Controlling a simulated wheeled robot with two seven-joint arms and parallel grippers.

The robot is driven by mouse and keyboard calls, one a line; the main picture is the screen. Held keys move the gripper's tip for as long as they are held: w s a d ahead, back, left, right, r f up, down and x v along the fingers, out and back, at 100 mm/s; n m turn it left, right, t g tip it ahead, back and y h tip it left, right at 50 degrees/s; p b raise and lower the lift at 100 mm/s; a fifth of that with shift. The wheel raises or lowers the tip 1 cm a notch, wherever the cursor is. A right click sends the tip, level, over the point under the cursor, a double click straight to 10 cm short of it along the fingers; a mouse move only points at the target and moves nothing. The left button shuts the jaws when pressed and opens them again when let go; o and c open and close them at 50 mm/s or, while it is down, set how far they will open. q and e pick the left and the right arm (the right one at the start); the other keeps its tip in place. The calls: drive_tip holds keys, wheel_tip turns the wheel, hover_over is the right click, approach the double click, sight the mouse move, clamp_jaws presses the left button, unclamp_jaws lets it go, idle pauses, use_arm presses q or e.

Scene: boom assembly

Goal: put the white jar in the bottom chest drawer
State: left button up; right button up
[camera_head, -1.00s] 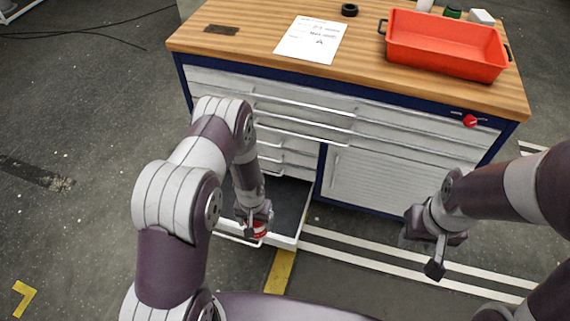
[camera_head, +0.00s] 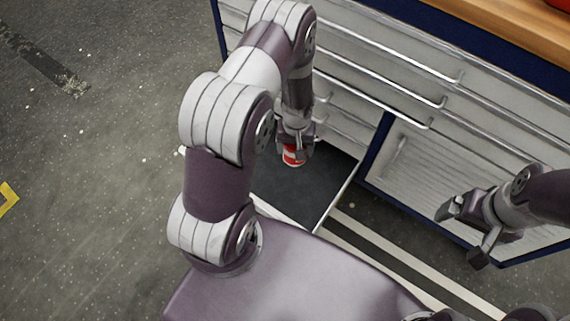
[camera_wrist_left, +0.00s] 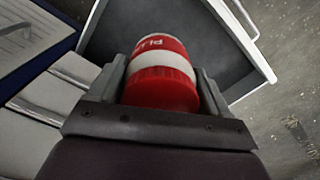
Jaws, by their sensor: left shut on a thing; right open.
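The jar (camera_head: 293,156) is red with a white band, not plain white. It also shows in the left wrist view (camera_wrist_left: 162,72), with its red ribbed end toward me. My left gripper (camera_head: 297,150) is shut on it, one finger on each side. The bottom chest drawer (camera_head: 283,198) is pulled open, with a dark floor and white walls; it also shows in the left wrist view (camera_wrist_left: 262,85). The jar is over the drawer's inside, toward the cabinet; whether it touches the floor I cannot tell. My right gripper (camera_head: 463,233) is open and empty before the cabinet door.
Closed drawers with long handles (camera_head: 400,85) stand above the open one. A cabinet door (camera_head: 415,165) is shut to its right. The wooden worktop (camera_head: 510,30) shows at the upper right. My left arm covers part of the drawer's left side.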

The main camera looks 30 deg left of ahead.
use_arm(q)
wheel_tip(320, 180, down, 18)
drive_tip(key=s+a+n+b, duration=0.1)
drive_tip(key=a+n+b, duration=0.2)
drive_tip(key=b, duration=1.4)
drive_tip(key=w+a+f+b, duration=0.1)
drive_tip(key=a+f+b, duration=0.1)
drive_tip(key=a, duration=0.1)
drive_tip(key=w+a+f+b, duration=0.2)
drive_tip(key=a+b, duration=0.1)
drive_tip(key=a, duration=0.1)
drive_tip(key=w+a+f+b, duration=0.1)
drive_tip(key=a+f+b, duration=0.1)
drive_tip(key=a, duration=0.1)
drive_tip(key=shift+w+a+f, duration=0.2)
drive_tip(key=shift+f, duration=0.2)
wheel_tip(320, 180, down, 4)
drive_tip(key=b, duration=0.3)
drive_tip(key=shift+b, duration=0.4)
drive_tip(key=shift+r, duration=0.15)
use_arm(e)
wheel_tip(320, 180, down, 32)
drive_tip(key=shift+r, duration=0.25)
use_arm(q)
drive_tip(key=o, duration=1)
